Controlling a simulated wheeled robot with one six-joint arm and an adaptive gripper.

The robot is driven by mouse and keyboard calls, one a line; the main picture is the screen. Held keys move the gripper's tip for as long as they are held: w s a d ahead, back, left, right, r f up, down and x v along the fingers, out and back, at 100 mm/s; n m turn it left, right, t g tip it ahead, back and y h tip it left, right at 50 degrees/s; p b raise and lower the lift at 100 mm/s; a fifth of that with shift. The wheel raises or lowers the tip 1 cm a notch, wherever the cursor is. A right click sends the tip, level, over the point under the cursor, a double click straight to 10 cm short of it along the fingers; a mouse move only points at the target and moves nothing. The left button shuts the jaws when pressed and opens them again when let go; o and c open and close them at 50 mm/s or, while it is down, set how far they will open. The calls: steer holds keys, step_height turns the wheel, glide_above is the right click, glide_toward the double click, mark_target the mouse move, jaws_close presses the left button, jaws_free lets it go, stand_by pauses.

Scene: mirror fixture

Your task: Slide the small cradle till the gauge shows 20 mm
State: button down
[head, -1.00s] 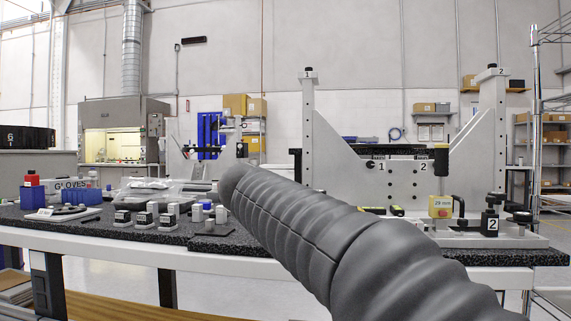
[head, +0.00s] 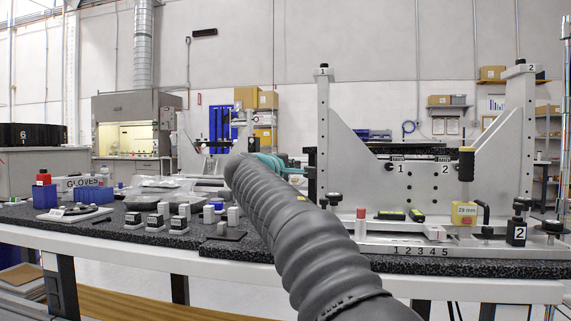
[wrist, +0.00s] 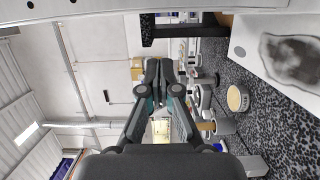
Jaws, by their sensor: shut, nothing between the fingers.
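The gauge (head: 464,213) is a small yellow box with a white display that appears to read 29 mm, at the right of the grey fixture (head: 437,178). A black handle (head: 484,211) stands right beside it, and a black block marked 2 (head: 516,232) is further right. I cannot tell for certain which part is the small cradle. My gripper (head: 302,170) shows in teal behind my arm, left of the fixture and apart from the gauge. In the wrist view my gripper (wrist: 160,66) is shut and empty.
The fixture base has a strip numbered 1 to 5 (head: 420,251). A red-capped white post (head: 361,223) and black knobs rise along it. Small blocks (head: 156,222), blue boxes and a glove box (head: 85,182) occupy the bench's left. The dark speckled mat (head: 280,240) has clear patches.

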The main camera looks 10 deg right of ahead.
steer(key=d, duration=0.4)
steer(key=shift+d, duration=0.3)
